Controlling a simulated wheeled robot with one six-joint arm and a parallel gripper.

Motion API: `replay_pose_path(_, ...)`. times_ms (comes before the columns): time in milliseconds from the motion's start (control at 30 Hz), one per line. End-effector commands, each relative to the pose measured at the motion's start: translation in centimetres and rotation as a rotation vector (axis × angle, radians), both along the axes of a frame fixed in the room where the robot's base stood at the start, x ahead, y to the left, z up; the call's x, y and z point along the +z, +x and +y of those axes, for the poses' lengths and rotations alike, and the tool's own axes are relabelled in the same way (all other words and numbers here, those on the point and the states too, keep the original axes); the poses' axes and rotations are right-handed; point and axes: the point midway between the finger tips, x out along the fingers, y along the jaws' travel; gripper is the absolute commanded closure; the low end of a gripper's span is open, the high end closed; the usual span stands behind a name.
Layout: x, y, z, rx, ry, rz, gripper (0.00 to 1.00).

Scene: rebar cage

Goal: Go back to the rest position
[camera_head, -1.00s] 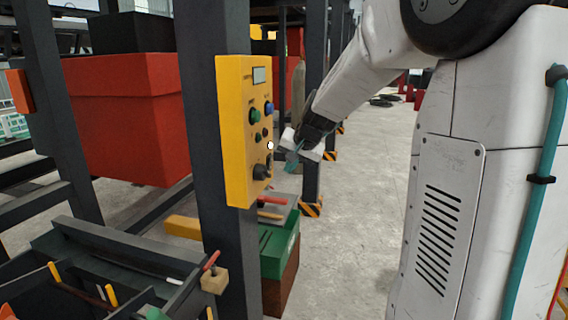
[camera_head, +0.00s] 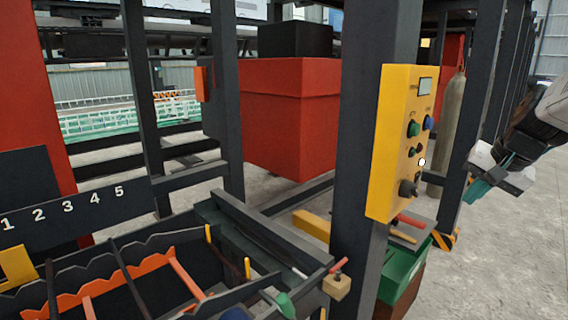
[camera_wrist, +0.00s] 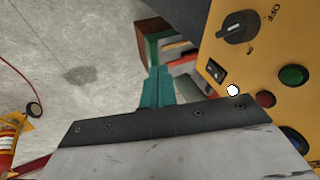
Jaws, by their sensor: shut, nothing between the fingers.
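My gripper (camera_head: 478,192) is at the right of the head view, beside the yellow control box and apart from it. Its teal fingers (camera_wrist: 158,90) are together and empty in the wrist view. The yellow control box (camera_head: 384,150) is fixed to a dark post. It carries a small display, a green button (camera_head: 413,129), a blue button (camera_head: 429,123) and a black rotary knob (camera_head: 408,188). The knob (camera_wrist: 238,27) with an OFF mark shows in the wrist view. A small white round tip (camera_head: 421,162) stands at the box's face.
Dark posts and a red bin (camera_head: 290,118) stand behind the box. A green crate (camera_head: 400,272) is low below it. A rack with orange dividers (camera_head: 185,275) fills the lower left. Open concrete floor lies at the right. A fire extinguisher (camera_wrist: 8,150) shows in the wrist view.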

Motion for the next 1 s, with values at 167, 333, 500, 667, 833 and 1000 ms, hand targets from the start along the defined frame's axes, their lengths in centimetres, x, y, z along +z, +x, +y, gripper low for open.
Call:
replay_pose_path(167,-2.6,-8.2,7.5,0.216,-0.034,0.198,1.00)
replay_pose_path(333,-4.5,-17.1,13.7,0.457,-0.132,0.345,1.00)
replay_pose_path(500,-5.6,-22.3,16.5,0.623,-0.230,0.375,1.00)
replay_pose_path(667,-5.2,-23.2,17.8,0.694,-0.268,0.324,1.00)
replay_pose_path(833,-5.1,-23.2,18.1,0.706,-0.271,0.318,1.00)
replay_pose_path(1000,-5.1,-23.1,18.1,0.705,-0.270,0.318,1.00)
